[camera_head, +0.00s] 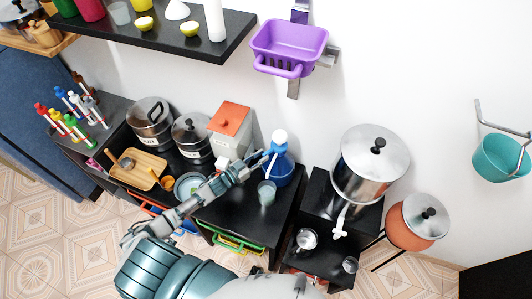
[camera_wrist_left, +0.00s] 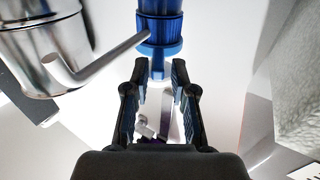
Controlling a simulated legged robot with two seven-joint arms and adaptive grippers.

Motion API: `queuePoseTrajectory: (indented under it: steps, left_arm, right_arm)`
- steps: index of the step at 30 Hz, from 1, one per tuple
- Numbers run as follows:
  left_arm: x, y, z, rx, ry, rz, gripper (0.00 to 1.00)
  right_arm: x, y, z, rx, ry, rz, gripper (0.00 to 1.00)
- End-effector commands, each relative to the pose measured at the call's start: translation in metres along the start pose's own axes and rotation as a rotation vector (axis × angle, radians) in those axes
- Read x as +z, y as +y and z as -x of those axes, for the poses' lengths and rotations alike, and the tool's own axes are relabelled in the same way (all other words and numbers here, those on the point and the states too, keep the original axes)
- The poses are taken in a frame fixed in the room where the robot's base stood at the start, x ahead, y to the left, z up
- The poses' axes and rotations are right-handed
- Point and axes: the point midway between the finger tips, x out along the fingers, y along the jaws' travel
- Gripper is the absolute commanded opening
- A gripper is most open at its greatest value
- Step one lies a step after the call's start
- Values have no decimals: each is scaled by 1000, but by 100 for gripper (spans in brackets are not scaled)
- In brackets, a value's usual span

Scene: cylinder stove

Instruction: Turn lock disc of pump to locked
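A blue pump bottle (camera_head: 279,172) with a white top (camera_head: 279,136) stands at the right end of the black counter. In the left wrist view the blue bottle part (camera_wrist_left: 160,8) shows at the top, with a ribbed blue collar and a lighter blue disc (camera_wrist_left: 160,49) below it. My left gripper (camera_head: 262,158) is beside the bottle's upper part in the head view. My right gripper is not in view.
A cup (camera_head: 266,193) stands in front of the bottle. A white canister with an orange lid (camera_head: 230,119) is left of it. A large steel pot (camera_head: 370,165) with a tap stands to the right. A purple basket (camera_head: 289,46) hangs behind.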

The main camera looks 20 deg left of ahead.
Motion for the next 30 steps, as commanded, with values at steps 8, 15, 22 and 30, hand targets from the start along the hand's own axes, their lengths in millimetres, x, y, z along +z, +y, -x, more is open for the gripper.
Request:
queuePoseTrajectory:
  steps: [8, 15, 22, 30]
  left_arm:
    - [0, 0, -28, 0, 0, 0, 25]
    - [0, 0, -30, 0, 0, 0, 25]
    - [0, 0, -30, 0, 0, 0, 0]
    - [2, -8, -22, 13, -2, -4, 0]
  right_arm:
    - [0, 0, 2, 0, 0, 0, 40]
    - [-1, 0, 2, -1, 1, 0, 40]
    - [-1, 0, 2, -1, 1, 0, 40]
    - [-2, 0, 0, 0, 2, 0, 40]
